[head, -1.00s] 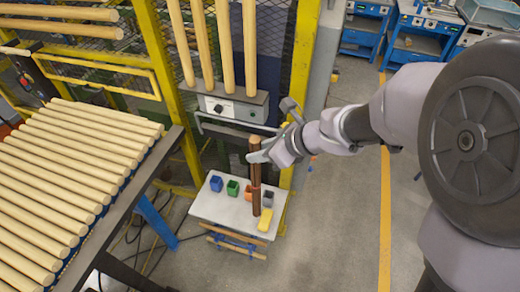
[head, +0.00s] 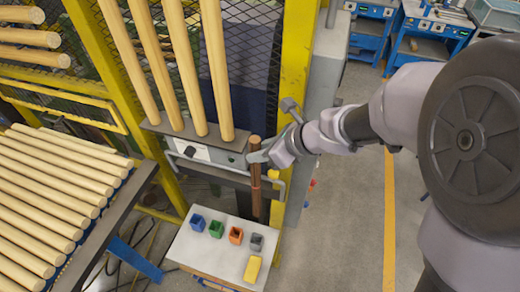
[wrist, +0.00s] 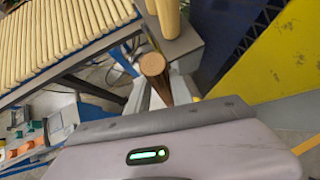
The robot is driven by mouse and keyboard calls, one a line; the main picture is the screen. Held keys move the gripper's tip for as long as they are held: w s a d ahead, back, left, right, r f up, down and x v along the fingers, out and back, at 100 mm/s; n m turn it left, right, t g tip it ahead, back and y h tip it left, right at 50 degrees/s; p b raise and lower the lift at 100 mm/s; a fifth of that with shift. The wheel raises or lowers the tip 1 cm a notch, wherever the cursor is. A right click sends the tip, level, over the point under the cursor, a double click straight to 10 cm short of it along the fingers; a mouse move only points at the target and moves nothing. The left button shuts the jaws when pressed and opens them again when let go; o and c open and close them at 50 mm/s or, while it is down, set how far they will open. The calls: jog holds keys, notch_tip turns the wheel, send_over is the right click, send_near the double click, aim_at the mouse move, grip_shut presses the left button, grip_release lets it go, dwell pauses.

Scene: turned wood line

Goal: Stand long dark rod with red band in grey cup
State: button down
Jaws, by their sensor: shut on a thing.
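My gripper (head: 260,156) is shut on the long dark rod (head: 257,202), near its upper end. The rod is brown and upright, and its lower end shows behind and just above the grey cup in the picture. The rod's round end also shows in the wrist view (wrist: 152,65), beyond my gripper (wrist: 160,112). The grey cup (head: 257,242) stands at the right of a row on a small white table (head: 215,262). The rod appears outside the cup; its height above the table is hard to tell.
Blue (head: 197,223), green (head: 216,229) and orange (head: 236,235) cups stand left of the grey one. A yellow block (head: 252,269) lies in front of it. A yellow post (head: 298,100) and a grey machine with tall pale rods stand behind.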

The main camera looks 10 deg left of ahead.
jog(key=f+b, duration=0.1)
jog(key=s+f+b, duration=0.1)
jog(key=f+b, duration=0.1)
jog(key=s+f+b, duration=0.1)
jog(key=f, duration=0.1)
jog(key=b, duration=1.3)
send_over(258, 203)
jog(key=f, duration=1.3)
jog(key=shift+s+d+f, duration=0.15)
jog(key=shift+s, duration=0.05)
jog(key=shift+w+f+b, duration=0.2)
jog(key=shift+f+b, duration=0.1)
jog(key=shift+b, duration=0.1)
notch_tip(258, 203, down, 6)
jog(key=b, duration=0.4)
jog(key=shift+r+b, duration=0.2)
jog(key=shift+b, duration=0.1)
jog(key=shift+s, duration=0.1)
